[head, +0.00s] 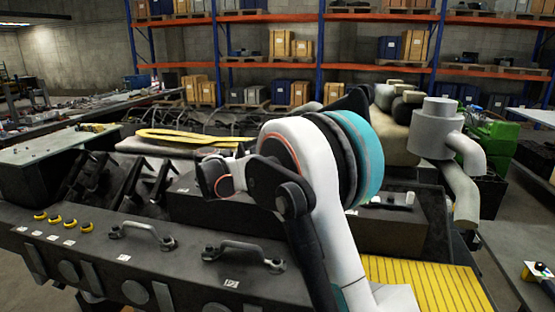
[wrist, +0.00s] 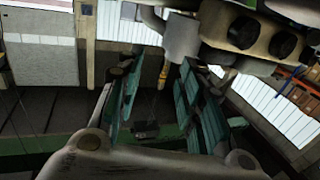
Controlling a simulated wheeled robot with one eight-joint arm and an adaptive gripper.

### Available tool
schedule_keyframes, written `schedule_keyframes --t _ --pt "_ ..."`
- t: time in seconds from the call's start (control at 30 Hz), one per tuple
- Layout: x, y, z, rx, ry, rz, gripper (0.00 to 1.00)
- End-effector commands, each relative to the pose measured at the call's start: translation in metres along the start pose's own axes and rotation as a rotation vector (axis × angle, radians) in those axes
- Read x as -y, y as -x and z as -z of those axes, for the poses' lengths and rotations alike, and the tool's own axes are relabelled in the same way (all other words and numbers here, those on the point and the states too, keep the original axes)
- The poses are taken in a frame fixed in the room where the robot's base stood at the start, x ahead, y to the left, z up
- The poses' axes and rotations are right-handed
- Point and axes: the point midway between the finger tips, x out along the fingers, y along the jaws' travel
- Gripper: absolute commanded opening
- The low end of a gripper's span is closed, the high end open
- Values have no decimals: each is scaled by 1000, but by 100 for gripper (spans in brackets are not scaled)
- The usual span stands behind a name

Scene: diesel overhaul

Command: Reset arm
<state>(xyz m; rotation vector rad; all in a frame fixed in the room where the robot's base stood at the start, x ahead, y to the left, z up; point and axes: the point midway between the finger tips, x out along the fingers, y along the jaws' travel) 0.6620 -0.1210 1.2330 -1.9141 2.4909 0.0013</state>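My arm rises in the middle of the head view, with white links, dark joints and a teal band. It stands bent in front of the dark engine block (head: 210,265). I cannot make out my gripper's fingers in the head view. In the wrist view my gripper (wrist: 160,88) has its two teal-padded fingers spread apart. Nothing is held between them. A dark floor or surface and a green part show beyond them.
The engine block has two metal handles (head: 243,252) and yellow caps (head: 62,221). A grey exhaust pipe (head: 435,130) stands right. A yellow ribbed plate (head: 425,285) lies front right. A cluttered bench (head: 75,115) is left. Shelving (head: 322,60) with boxes lines the back wall.

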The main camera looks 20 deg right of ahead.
Motion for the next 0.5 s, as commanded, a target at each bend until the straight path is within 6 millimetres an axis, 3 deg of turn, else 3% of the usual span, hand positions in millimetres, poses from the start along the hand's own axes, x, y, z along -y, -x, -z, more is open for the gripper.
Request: schedule_keyframes --t 0.17,0.27,0.37,0.5 --pt "1 -2 4 -7 -11 13 35" --pt "8 -8 25 -42 -63 83 35" --pt "21 -17 64 -106 -159 227 35" --pt "39 -15 130 -207 -306 511 35"
